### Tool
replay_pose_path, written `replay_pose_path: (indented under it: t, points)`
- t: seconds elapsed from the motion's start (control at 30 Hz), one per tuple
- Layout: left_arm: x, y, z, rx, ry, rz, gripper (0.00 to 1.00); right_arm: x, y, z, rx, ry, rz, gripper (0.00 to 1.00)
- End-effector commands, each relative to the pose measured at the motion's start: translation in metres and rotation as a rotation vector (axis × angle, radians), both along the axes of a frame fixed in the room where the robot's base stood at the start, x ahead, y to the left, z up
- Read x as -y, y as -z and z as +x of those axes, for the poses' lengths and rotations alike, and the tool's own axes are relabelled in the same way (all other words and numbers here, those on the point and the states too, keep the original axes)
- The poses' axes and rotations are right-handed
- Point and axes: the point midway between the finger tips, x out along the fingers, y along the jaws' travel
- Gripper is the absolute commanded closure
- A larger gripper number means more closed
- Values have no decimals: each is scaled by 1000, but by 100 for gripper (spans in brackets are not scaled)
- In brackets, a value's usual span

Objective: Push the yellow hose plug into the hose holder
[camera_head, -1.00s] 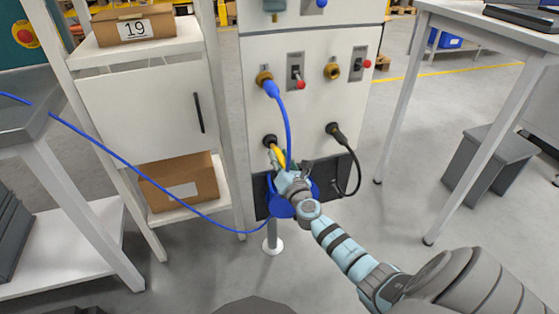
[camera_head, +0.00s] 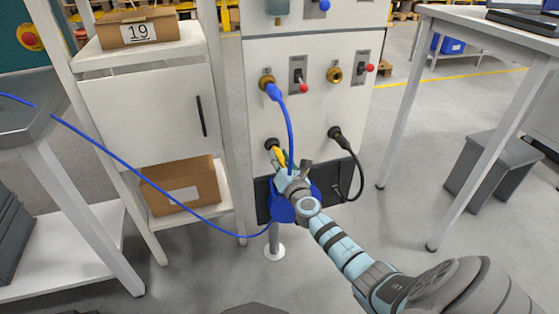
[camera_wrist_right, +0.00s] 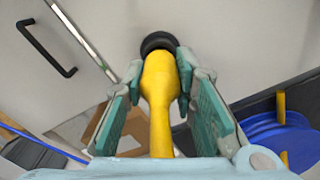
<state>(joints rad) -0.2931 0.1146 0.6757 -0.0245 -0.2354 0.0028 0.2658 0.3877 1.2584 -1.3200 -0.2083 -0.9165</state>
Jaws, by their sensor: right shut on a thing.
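The yellow hose plug (camera_wrist_right: 158,95) points at the black round hose holder (camera_wrist_right: 158,43) in the right wrist view, and its front end meets the holder's opening. I cannot tell how deep it sits. In the head view the plug (camera_head: 279,155) shows small and partly hidden below the holder (camera_head: 271,143) on the white cabinet's front. My right gripper (camera_wrist_right: 163,85) is shut on the plug, with a green-padded finger on each side. In the head view the right gripper (camera_head: 282,172) is low at the cabinet front. My left gripper is not in view.
A blue hose (camera_head: 289,130) hangs from a brass fitting, close above my right gripper. A black cable (camera_head: 354,165) hangs to the right. A blue reel (camera_head: 283,212) is behind the gripper. A shelf (camera_head: 150,190) stands left and a white table (camera_head: 500,45) right.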

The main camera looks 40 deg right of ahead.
Motion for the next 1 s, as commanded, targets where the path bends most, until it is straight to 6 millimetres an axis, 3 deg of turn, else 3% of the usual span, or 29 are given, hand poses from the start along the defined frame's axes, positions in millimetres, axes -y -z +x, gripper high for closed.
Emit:
replay_pose_path:
  t: [0.27, 0.3, 0.4, 0.77, 0.87, 1.0]
  points:
    - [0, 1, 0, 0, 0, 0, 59, 1, -1, 1, 1, 1, 0, 100]
    - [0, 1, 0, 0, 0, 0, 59, 1, -1, 1, 1, 1, 0, 68]
    - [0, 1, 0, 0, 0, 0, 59, 1, 0, 1, 1, 1, 0, 52]
    - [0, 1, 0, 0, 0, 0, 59, -1, 0, -3, 2, 1, 1, 51]
    - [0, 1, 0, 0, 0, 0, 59, -6, 1, -19, 2, -1, 0, 51]
    - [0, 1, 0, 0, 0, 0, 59, -19, 1, -56, -1, -3, 0, 51]
